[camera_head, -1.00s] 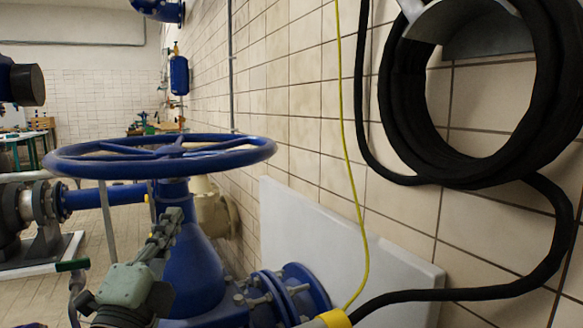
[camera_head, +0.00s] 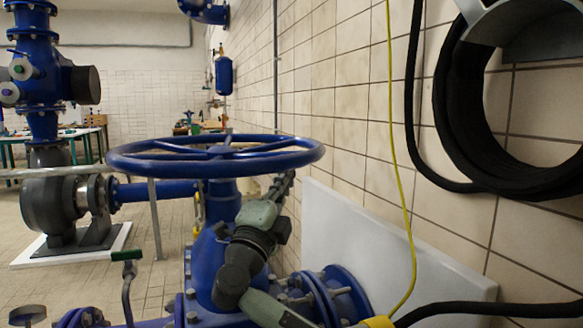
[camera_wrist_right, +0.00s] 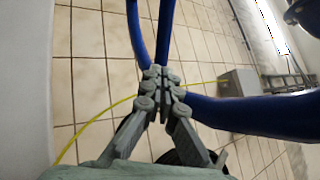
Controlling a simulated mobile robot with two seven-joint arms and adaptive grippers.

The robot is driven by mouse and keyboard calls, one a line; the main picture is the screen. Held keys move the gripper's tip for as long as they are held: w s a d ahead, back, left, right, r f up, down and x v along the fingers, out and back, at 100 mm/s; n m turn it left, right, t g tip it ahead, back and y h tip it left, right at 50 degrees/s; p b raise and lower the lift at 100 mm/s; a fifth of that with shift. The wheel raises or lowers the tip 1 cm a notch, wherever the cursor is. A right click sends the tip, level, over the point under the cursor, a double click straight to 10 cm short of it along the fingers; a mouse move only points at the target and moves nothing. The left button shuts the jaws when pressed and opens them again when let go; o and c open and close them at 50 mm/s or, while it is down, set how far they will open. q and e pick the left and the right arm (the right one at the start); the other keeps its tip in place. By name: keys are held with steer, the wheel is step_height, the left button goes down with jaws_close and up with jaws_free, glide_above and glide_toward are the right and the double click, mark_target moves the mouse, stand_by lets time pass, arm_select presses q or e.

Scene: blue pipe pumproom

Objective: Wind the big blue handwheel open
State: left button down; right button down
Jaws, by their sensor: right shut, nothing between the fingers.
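The big blue handwheel (camera_head: 160,169) lies level on top of a blue valve body (camera_head: 208,262). My right arm comes up from the bottom in front of the valve. My right gripper (camera_head: 287,178) is just below the wheel's right-hand rim, on the wall side. In the right wrist view the gripper's fingers (camera_wrist_right: 163,80) are closed together and empty. Blue bars of the wheel (camera_wrist_right: 250,111) show close beyond and beside the fingertips. I cannot tell whether they touch. My left gripper is not in view.
A tiled wall runs along the right, with a white panel (camera_head: 390,255) leaning on it and a coiled black hose (camera_head: 455,120). A yellow cable (camera_head: 402,200) hangs there. A blue pipe and grey pump (camera_head: 50,210) stand left. Open floor lies between pump and valve.

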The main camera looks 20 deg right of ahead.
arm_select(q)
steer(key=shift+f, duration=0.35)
arm_select(e)
steer(key=x, duration=0.3)
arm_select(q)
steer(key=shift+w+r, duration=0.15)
arm_select(e)
steer(key=shift+w+d, duration=0.1)
steer(key=shift+d, duration=0.05)
